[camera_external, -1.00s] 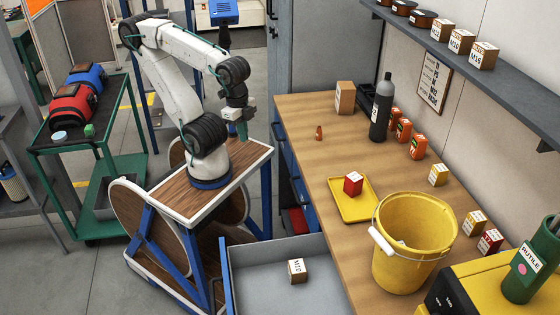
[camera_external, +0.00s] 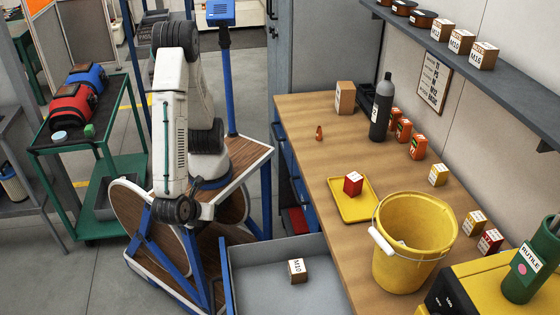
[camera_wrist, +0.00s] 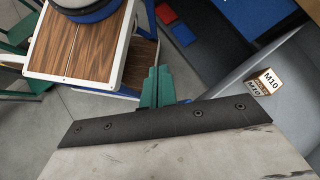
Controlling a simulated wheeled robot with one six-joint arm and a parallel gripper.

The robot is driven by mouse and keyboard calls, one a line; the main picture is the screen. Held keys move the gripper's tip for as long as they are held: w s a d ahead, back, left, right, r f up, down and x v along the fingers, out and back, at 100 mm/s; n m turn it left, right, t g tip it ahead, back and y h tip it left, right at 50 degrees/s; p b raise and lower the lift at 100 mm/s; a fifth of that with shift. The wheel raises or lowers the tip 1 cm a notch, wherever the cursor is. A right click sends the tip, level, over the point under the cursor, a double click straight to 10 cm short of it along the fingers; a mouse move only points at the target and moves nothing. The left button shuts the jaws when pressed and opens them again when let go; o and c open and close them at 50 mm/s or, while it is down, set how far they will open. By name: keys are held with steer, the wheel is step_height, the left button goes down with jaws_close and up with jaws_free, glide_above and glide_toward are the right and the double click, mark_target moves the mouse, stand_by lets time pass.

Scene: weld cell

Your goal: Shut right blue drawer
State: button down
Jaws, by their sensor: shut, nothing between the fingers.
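The right blue drawer (camera_external: 255,292) is pulled out from under the workbench at the bottom of the external view, with its blue front to the left. An M10 box (camera_external: 297,270) sits inside it. In the wrist view the drawer's grey inside (camera_wrist: 232,88) and the box (camera_wrist: 267,81) are at the right. My gripper (camera_wrist: 158,72) shows there as teal fingers, shut and empty, left of the drawer with a visible gap in the picture. In the external view my lowered forearm is left of the drawer, and the fingers cannot be made out.
The wooden bench top (camera_external: 310,163) carries a yellow bucket (camera_external: 412,240), a yellow tray (camera_external: 353,207) and a gas bottle (camera_external: 381,110). A green cart (camera_external: 120,165) stands at the left. Bare floor (camera_external: 100,285) shows at the lower left.

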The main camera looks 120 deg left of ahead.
steer(key=s+d+f+m+t+y, duration=0.2)
steer(key=s+d+f+m+t, duration=0.1)
steer(key=d+f+m+t, duration=0.45)
steer(key=s+d+f+m+t+y, duration=0.25)
steer(key=d+f+m+t, duration=0.3)
steer(key=d+f, duration=0.4)
steer(key=w+a+t, duration=0.1)
steer(key=w+a, duration=0.9)
steer(key=shift+r+t, duration=0.25)
steer(key=shift+t, duration=0.05)
steer(key=shift+w+a+h, duration=0.15)
steer(key=shift+a+h, duration=0.05)
steer(key=shift+h, duration=0.05)
steer(key=x, duration=3.2)
steer(key=shift+w+a+f, duration=0.2)
steer(key=shift+w+a, duration=0.05)
steer(key=shift+a, duration=0.05)
steer(key=shift+w+a+r, duration=0.1)
steer(key=shift+w, duration=0.15)
steer(key=shift+w, duration=0.1)
steer(key=shift+r, duration=0.1)
